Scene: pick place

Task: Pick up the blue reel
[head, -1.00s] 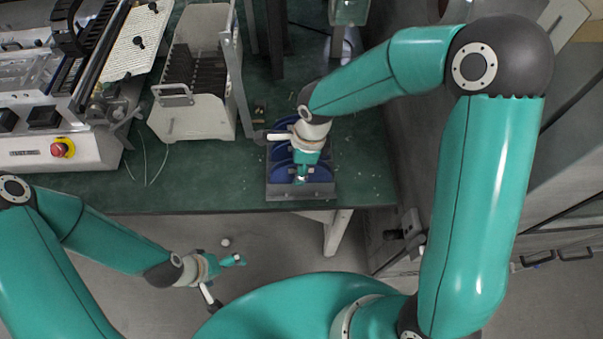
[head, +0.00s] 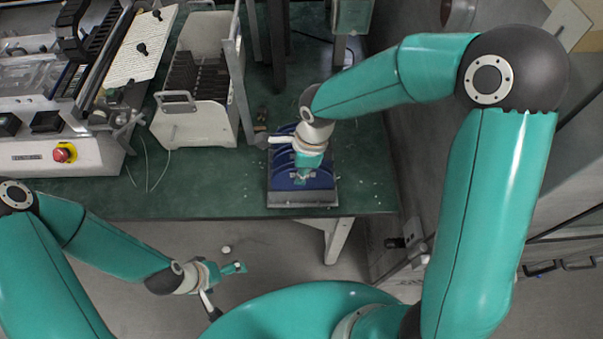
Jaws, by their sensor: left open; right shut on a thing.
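Several blue reels stand in a grey rack (head: 303,199) at the front edge of the green table. My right gripper (head: 301,180) reaches down from above and is shut on the front blue reel (head: 287,183). The wrist and fingers cover part of that reel and of the reels behind it. I cannot tell whether the held reel is clear of the rack. My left gripper (head: 240,267) is open and empty, low in front of the table, away from the reels.
A white bin with dark slots (head: 180,130) stands left of the rack. A white machine with a red knob (head: 64,153) fills the table's left end. Table (head: 365,185) right of the rack is clear. A grey cabinet stands at the far right.

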